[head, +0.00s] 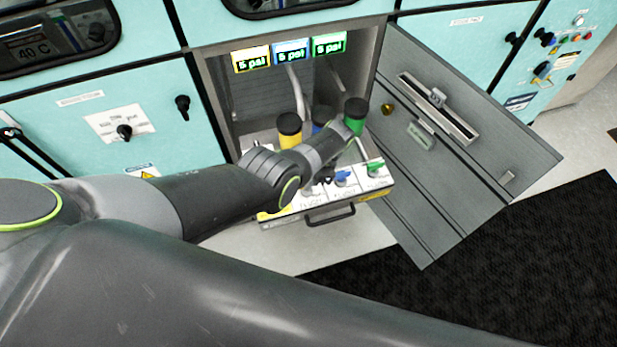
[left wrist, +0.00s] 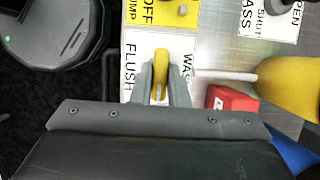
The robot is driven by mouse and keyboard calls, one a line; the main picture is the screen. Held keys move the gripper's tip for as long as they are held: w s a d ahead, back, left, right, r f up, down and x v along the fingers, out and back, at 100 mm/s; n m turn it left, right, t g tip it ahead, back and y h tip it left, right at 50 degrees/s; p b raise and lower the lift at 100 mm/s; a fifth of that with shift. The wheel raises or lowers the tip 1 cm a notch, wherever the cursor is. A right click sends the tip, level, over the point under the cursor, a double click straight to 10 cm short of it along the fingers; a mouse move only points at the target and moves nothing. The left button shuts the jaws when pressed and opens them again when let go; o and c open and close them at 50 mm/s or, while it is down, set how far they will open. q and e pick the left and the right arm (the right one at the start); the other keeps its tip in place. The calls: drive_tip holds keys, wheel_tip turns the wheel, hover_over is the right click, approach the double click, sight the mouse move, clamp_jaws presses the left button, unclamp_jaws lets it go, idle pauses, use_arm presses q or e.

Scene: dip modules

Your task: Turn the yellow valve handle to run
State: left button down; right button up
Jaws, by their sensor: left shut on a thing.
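The yellow valve handle (left wrist: 161,64) shows in the left wrist view, standing over a white label plate (left wrist: 136,45). The plate reads "FLUSH" on the left side and a partly hidden word starting "WAS" on the right. My left gripper (left wrist: 161,82) has its two fingers on either side of the handle and is shut on it. The handle points up in that view, toward a yellow label (left wrist: 160,10) with "OFF" and "DUMP" partly in sight. In the head view my arm hides the handle. My right gripper is in neither view.
In the head view the open drawer (head: 335,209) carries more valves, including a blue handle (head: 343,172) and a green handle (head: 374,168). Black-capped yellow (head: 290,140) and green (head: 355,118) cylinders stand behind. A red block (left wrist: 230,100) sits right of my fingers. An open door (head: 465,165) lies right.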

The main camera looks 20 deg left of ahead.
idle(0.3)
use_arm(q)
drive_tip(key=c, duration=1.4)
unclamp_jaws()
drive_tip(key=p+v, duration=0.3)
drive_tip(key=v, duration=1.4)
drive_tip(key=shift+r, duration=0.3)
drive_tip(key=shift+s+d, duration=0.1)
